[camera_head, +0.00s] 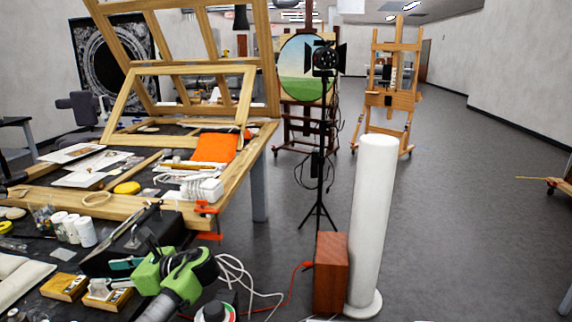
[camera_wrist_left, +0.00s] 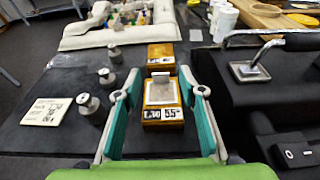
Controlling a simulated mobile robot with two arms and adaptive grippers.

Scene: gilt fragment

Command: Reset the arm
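My left gripper (camera_head: 98,279), with its green body and teal finger pads, reaches over the dark table at the lower left of the head view. In the left wrist view my left gripper (camera_wrist_left: 161,76) has its fingers spread apart. A small wooden block (camera_wrist_left: 172,91) with a metal top and a number label lies between the fingers, with a visible gap on each side. A second similar block (camera_wrist_left: 160,51) sits just beyond. In the head view one of the wooden blocks (camera_head: 62,288) shows left of the fingers. My right gripper is in neither view.
Several metal weights (camera_wrist_left: 89,104) and a number card (camera_wrist_left: 46,112) lie left of the fingers. A black case with a metal handle (camera_wrist_left: 250,71) stands right. A wooden frame (camera_head: 180,69), white jars (camera_head: 85,233), a white column (camera_head: 372,220) and reddish box (camera_head: 330,272) are nearby.

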